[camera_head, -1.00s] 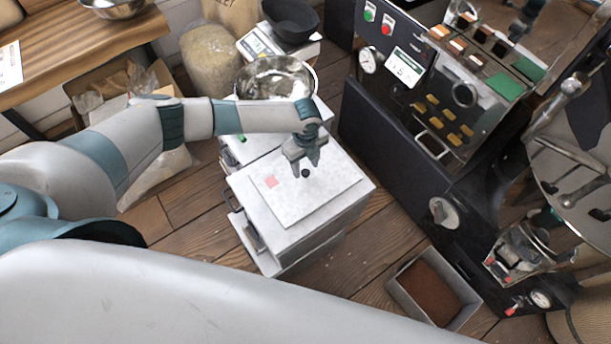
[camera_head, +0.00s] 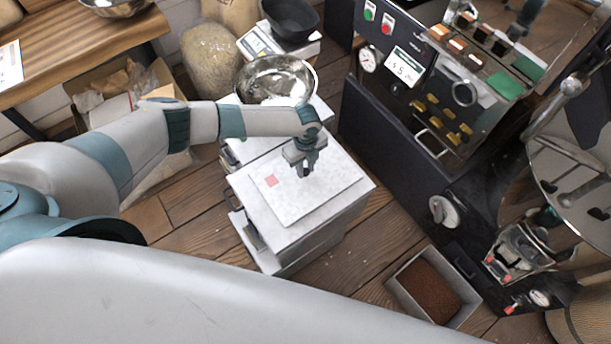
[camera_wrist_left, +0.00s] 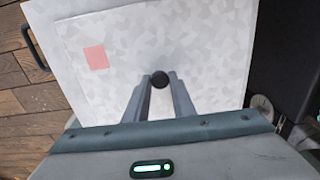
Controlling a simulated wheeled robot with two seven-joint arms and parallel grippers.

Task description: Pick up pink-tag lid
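The pink-tag lid (camera_head: 322,189) is a flat, pale grey mottled panel with a pink square (camera_head: 271,181) near its left side. It lies flat on top of a white cabinet. It also shows in the wrist view (camera_wrist_left: 205,40). A round black knob (camera_wrist_left: 159,79) stands on it. My left gripper (camera_head: 305,171) points down over the knob. In the wrist view its two fingertips (camera_wrist_left: 160,82) sit on either side of the knob, very near or touching; whether they press on it is unclear. My right gripper is not in view.
The white cabinet (camera_head: 290,257) has a dark handle on its left side. A metal bowl (camera_head: 276,78) stands behind the lid. The dark roasting machine (camera_head: 385,130) is close on the right. An open box of brown grounds (camera_head: 398,287) sits on the floor at front right.

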